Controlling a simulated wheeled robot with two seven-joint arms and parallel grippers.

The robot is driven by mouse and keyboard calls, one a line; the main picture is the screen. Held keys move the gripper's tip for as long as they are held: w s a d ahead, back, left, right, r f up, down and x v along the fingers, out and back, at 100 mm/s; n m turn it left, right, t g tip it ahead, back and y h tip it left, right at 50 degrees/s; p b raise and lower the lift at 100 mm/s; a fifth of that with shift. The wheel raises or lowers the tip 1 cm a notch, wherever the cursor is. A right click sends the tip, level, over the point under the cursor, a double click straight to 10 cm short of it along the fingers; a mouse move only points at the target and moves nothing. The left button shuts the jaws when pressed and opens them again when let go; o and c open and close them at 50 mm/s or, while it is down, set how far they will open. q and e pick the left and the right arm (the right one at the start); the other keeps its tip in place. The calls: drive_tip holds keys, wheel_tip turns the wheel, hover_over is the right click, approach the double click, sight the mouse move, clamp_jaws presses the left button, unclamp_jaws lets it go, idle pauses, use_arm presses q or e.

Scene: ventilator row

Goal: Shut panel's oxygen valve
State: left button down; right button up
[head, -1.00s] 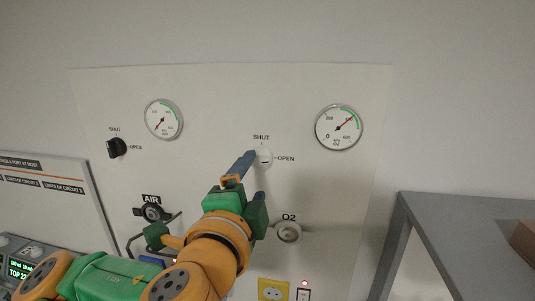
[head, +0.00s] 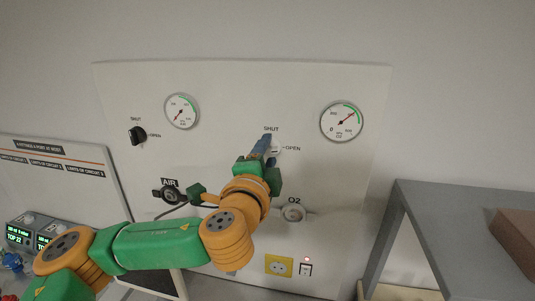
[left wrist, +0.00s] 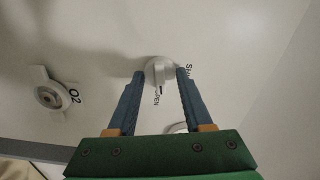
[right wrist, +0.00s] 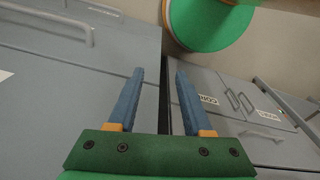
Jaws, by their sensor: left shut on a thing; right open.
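The oxygen valve is a white round knob (head: 277,150) on the pale wall panel (head: 235,90), above the O2 outlet (head: 293,212), with SHUT printed above it and OPEN to its right. In the left wrist view the knob (left wrist: 159,72) sits between the blue fingers, and its dark mark is on the OPEN side. My left gripper (head: 267,152) is shut on the knob, and its fingers hide part of it in the head view. My right gripper (right wrist: 160,75) is open and empty, seen only in its wrist view, in front of grey cabinets.
A black AIR valve knob (head: 137,135), two gauges (head: 182,111) (head: 342,122) and a yellow socket (head: 279,265) are on the panel. A grey table (head: 450,215) with a brown box (head: 515,235) stands at right. Grey cabinets (right wrist: 75,80) are near my right gripper.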

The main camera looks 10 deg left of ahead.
use_arm(q)
drive_tip(key=n+b, duration=0.8)
drive_tip(key=n, duration=0.3)
drive_tip(key=shift+f, duration=0.2)
drive_tip(key=shift+r+n+b, duration=0.2)
drive_tip(key=shift+n+b, duration=0.4)
drive_tip(key=shift+n, duration=1.6)
drive_tip(key=shift+c, duration=1.6)
unclamp_jaws()
drive_tip(key=shift+s, duration=0.1)
